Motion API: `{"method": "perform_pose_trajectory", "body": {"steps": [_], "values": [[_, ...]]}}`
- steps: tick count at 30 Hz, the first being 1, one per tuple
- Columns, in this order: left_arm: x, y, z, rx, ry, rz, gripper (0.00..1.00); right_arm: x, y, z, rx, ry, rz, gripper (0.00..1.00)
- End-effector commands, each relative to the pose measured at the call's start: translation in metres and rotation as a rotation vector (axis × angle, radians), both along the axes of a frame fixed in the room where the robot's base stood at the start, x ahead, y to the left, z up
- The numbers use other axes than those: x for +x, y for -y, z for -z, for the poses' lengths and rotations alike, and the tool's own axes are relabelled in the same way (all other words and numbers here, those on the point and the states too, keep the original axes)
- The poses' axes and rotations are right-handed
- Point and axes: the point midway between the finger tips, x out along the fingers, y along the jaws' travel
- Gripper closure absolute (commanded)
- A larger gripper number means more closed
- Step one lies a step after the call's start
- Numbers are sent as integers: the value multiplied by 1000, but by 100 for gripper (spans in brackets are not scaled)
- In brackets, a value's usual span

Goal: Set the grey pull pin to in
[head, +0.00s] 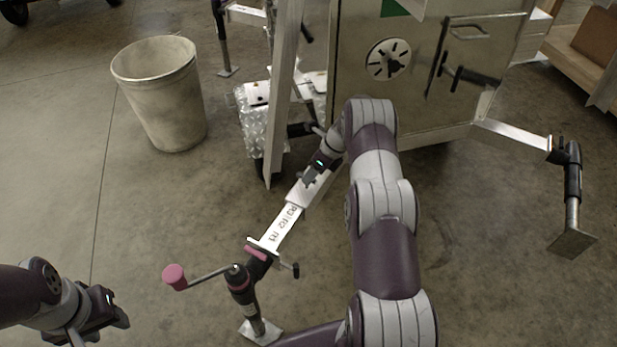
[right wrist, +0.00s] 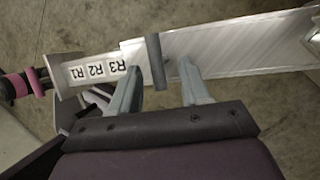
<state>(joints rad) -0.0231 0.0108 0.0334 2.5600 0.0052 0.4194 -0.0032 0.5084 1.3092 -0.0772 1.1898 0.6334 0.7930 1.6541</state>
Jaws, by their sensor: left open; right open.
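The grey pull pin (right wrist: 157,62) shows in the right wrist view as a dark grey bar across the aluminium drawbar, by the step where the narrow labelled part meets the wider part. My right gripper (right wrist: 157,76) is open, with one finger on each side of the pin and a gap on both sides. Whether the pin is in or out cannot be told. In the head view my right gripper (head: 309,181) is over the drawbar (head: 288,217) and hides the pin. My left gripper (head: 118,308) is open and empty at the lower left, away from the trailer.
A jack (head: 244,290) with a pink crank handle (head: 175,277) stands at the drawbar's near end. A bin (head: 160,92) stands at the upper left. The trailer box (head: 425,100) rises behind my right arm.

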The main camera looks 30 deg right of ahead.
Motion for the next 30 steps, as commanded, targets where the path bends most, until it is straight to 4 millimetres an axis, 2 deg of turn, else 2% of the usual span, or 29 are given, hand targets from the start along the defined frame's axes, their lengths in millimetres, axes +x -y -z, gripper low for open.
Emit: {"method": "perform_pose_trajectory", "body": {"steps": [1, 3, 6, 10, 15, 30], "values": [[0, 0, -7, 0, 0, 0, 55, -3, 6, -18, -1, 2, 1, 54], [0, 0, -11, 0, 0, 0, 55, -8, 13, -36, -1, 3, 2, 54], [0, 0, -16, 0, 0, 0, 55, -14, 21, -57, -1, 1, 2, 54], [0, 0, -18, 0, 0, 0, 55, -19, 29, -74, 0, -1, 2, 54], [0, 0, -19, 0, 0, 0, 55, -21, 31, -81, 1, -1, 1, 54], [0, 0, -19, 0, 0, 0, 55, -21, 32, -81, -8, 12, -29, 54]]}}
